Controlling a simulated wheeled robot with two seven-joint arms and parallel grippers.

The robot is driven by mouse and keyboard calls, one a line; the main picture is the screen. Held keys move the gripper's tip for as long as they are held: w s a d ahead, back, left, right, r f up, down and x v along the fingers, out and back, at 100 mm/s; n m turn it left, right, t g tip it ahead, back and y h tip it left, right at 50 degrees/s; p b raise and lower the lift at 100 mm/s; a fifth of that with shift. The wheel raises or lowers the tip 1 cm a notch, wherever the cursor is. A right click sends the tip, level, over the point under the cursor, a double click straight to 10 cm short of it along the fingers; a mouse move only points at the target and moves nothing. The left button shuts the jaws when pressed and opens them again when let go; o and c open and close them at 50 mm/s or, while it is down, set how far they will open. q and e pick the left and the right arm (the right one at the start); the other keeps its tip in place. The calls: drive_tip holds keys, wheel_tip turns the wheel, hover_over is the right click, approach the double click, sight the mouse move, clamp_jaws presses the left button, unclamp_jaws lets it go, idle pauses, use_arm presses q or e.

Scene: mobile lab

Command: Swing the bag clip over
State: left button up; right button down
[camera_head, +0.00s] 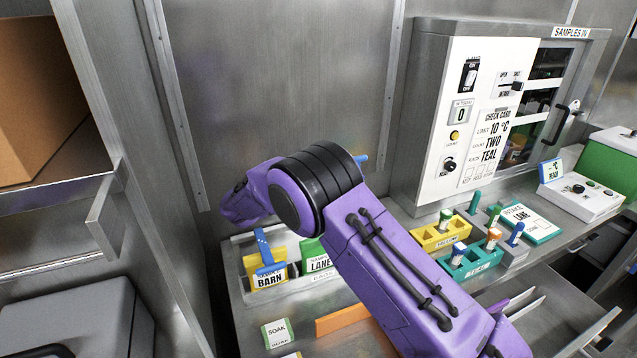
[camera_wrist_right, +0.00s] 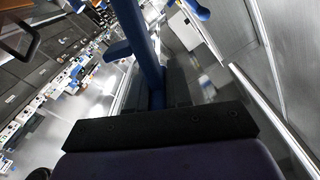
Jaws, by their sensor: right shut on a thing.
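A yellow bag labelled BARN (camera_head: 268,279) stands at the left of the bench in the head view. A blue T-shaped clip (camera_head: 263,247) is at its top. A green bag labelled LANE (camera_head: 318,263) stands to its right, partly covered by my right arm. In the right wrist view, my right gripper (camera_wrist_right: 158,98) is shut on a blue bar with a crosspiece (camera_wrist_right: 147,50). A small blue tip (camera_head: 362,158) shows past my arm's black joint; I cannot tell whether it belongs to the held piece. My right gripper is hidden in the head view. My left gripper is out of view.
My purple right arm crosses the middle of the head view. A yellow rack (camera_head: 438,238) and a teal rack (camera_head: 474,262) with capped tubes stand to the right. Behind them is the SAMPLES IN cabinet (camera_head: 425,125). A SOAK card (camera_head: 278,333) is at the front.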

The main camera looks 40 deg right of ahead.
drive_tip(key=shift+s+a+f, duration=0.1)
drive_tip(key=shift+s+f, duration=0.05)
drive_tip(key=shift+s, duration=0.1)
